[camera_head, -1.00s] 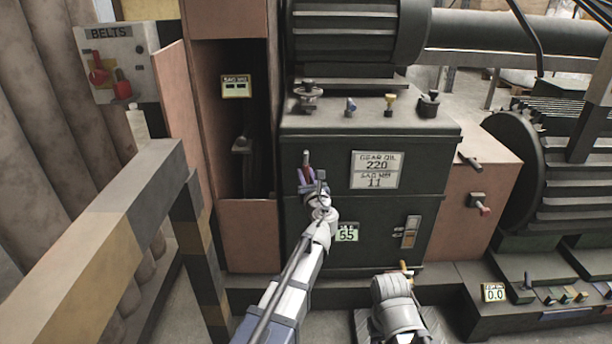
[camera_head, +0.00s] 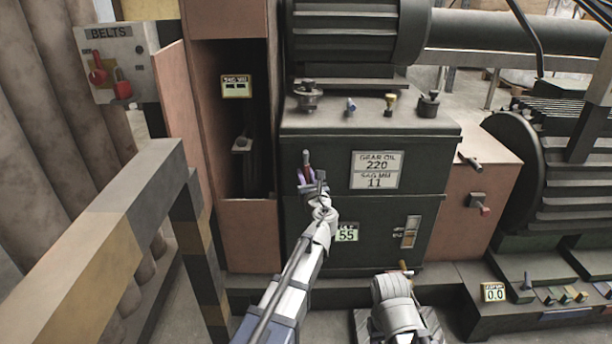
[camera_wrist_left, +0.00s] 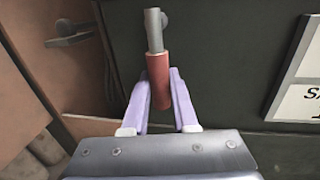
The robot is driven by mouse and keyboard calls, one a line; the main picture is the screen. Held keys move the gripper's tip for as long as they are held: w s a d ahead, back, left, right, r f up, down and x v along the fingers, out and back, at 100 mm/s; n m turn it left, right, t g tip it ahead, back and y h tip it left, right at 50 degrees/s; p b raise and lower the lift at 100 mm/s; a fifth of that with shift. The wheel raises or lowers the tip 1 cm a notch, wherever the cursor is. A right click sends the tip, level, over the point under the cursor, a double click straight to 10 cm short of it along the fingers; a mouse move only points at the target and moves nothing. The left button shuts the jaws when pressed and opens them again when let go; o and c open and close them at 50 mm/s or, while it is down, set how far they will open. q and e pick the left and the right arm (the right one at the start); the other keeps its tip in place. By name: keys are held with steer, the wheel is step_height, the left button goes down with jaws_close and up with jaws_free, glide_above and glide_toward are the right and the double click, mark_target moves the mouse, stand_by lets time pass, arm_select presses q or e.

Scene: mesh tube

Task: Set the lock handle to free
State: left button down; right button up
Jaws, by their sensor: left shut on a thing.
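A lever with a red grip and a grey stem (camera_head: 306,156) stands out from the left part of the dark green gearbox front; I take it as the lock handle. In the left wrist view the red grip (camera_wrist_left: 158,80) points down toward me, its grey stem above. My left gripper (camera_head: 308,180) is at this handle, its pale purple fingers on either side of the lower grip. The fingers (camera_wrist_left: 158,104) are shut on the red grip. No marking for free or locked is readable near the handle.
An open cabinet recess (camera_head: 236,130) lies to the left. A striped rail (camera_head: 110,225) crosses the left foreground. A BELTS panel (camera_head: 117,65) is upper left.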

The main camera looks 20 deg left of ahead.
mark_target(323, 160)
arm_select(q)
steer(key=d+n+p, duration=0.1)
steer(key=n, duration=0.1)
steer(key=d+r+n+p, duration=0.1)
steer(key=n, duration=0.1)
steer(key=w+d+n+h+p, duration=0.1)
steer(key=n+p, duration=0.1)
steer(key=shift+d+r+n+g, duration=0.2)
steer(key=shift+r+n+g, duration=0.1)
steer(key=shift+g, duration=0.1)
steer(key=n+p, duration=0.1)
steer(key=d+r+n+p, duration=0.1)
steer(key=shift+w+d+n+h, duration=0.1)
steer(key=shift+w+n+h, duration=0.1)
steer(key=shift+n+h, duration=0.2)
steer(key=shift+w+d+r+n+h+p, duration=0.1)
steer(key=shift+d+r+n+h+p, duration=0.1)
steer(key=shift+r+n+p, duration=0.3)
steer(key=shift+d+r+n+h+p, duration=0.15)
steer(key=shift+n+p, duration=0.15)
steer(key=shift+n, duration=0.4)
steer(key=shift+f, duration=0.1)
steer(key=c, duration=1)
jaws_free()
